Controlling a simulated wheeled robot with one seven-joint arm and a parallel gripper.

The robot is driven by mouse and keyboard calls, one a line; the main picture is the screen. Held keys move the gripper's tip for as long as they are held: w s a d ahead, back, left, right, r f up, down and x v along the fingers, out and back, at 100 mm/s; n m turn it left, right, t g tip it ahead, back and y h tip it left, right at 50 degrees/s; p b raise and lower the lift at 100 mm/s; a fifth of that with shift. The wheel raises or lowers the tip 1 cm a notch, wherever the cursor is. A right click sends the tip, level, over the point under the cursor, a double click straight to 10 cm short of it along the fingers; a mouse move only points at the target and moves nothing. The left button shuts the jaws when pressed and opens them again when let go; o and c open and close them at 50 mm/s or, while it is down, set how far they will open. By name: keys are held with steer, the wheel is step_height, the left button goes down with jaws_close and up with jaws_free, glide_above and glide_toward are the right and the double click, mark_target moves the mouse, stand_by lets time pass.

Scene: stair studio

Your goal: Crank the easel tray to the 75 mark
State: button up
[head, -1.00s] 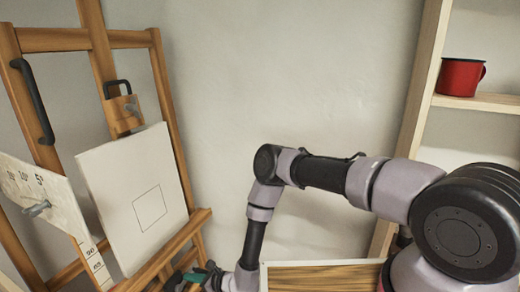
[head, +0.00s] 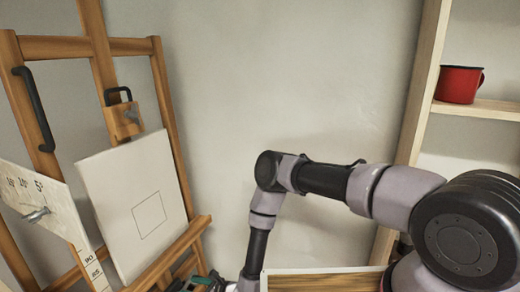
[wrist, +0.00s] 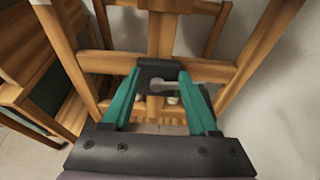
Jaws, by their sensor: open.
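The wooden easel fills the left of the head view, with its tray (head: 178,252) as a ledge under a white canvas (head: 140,205) marked with a square. A pale strip with numbers (head: 92,268) is at the canvas's lower left; 90 and 85 seem readable, and no pointer reading can be made out. My gripper (wrist: 160,84) has its teal fingers apart in the wrist view. A dark block with a grey handle (wrist: 160,86), which looks like the crank, shows between the fingertips; contact cannot be told. In the head view my gripper (head: 203,281) is partly cut off beside the tray.
A numbered white board (head: 38,205) with a metal knob stands at far left. A black handle (head: 33,108) is on the easel's left. A red mug (head: 458,84) sits on the right shelf (head: 480,109). A wooden panel (head: 325,281) is at bottom centre.

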steer(key=s+d, duration=0.2)
steer(key=d, duration=0.4)
steer(key=shift+s+r, duration=0.25)
steer(key=shift+r, duration=0.05)
steer(key=shift+o, duration=0.2)
